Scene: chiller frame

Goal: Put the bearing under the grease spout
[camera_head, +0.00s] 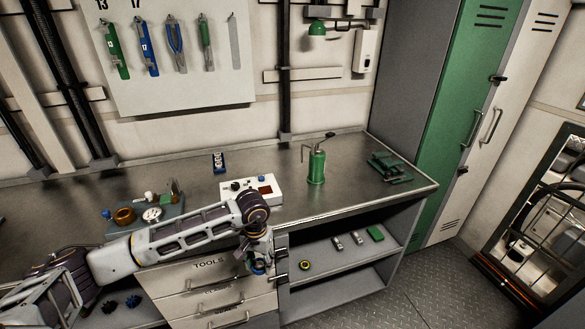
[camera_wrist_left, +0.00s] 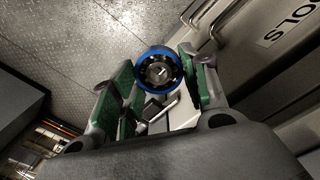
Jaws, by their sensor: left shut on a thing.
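A bearing with a blue outer ring (camera_wrist_left: 158,52) and a dark centre shows in the left wrist view, between the green-padded fingers of my left gripper (camera_head: 262,266). The gripper is shut on it. In the head view the gripper hangs in front of the drawers, below the bench top, with a bit of blue at its fingers. A green grease can (camera_head: 316,167) stands upright on the bench, up and to the right of the gripper. Its thin spout (camera_head: 304,150) sticks out on the left side. My right gripper is not in view.
A white control box (camera_head: 262,188) sits on the bench behind my left wrist. A tray (camera_head: 172,217) with a gauge and brass part is at left. Green parts (camera_head: 388,167) lie at right. The open shelf (camera_head: 325,262) holds small items. Bench around the can is clear.

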